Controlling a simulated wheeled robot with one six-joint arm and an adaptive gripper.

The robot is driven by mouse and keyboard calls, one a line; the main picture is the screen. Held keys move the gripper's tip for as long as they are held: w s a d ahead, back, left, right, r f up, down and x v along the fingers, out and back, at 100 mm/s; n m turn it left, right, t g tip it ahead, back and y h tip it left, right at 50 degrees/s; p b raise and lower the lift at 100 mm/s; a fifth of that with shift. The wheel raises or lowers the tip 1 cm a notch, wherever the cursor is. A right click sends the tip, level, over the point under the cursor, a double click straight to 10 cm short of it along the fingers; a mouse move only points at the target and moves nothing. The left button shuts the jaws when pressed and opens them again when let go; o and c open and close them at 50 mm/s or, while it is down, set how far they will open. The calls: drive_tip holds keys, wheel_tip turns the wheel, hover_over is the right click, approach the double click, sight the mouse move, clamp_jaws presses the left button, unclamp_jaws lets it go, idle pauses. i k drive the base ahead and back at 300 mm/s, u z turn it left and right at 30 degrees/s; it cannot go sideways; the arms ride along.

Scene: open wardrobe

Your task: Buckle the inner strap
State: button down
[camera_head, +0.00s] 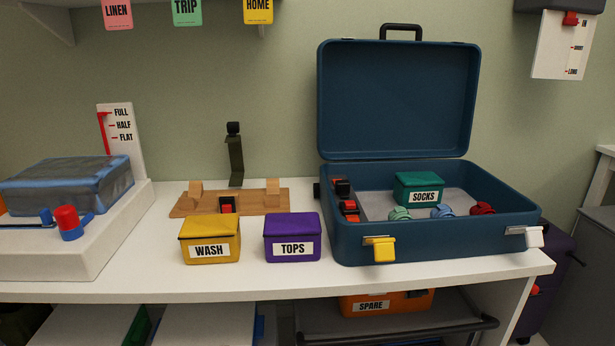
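The blue suitcase (425,242) lies open on the white shelf, with its lid (398,98) upright behind it. Inside at its left end are a black and red buckle piece (342,188) and a second red and black piece (349,211) in front of it. They look apart; I cannot tell which belongs to the inner strap. A red and black buckle (227,204) sits on the board. My gripper is not in view.
In the suitcase are a green SOCKS box (418,182) and several rolled items (442,211). A yellow WASH box (210,245) and purple TOPS box (292,243) stand left of it. A strapped grey bundle (70,185) is far left. Suitcase latches (383,250) stick out in front.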

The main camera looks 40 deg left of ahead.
sight(342, 187)
drive_tip(key=u, duration=1.45)
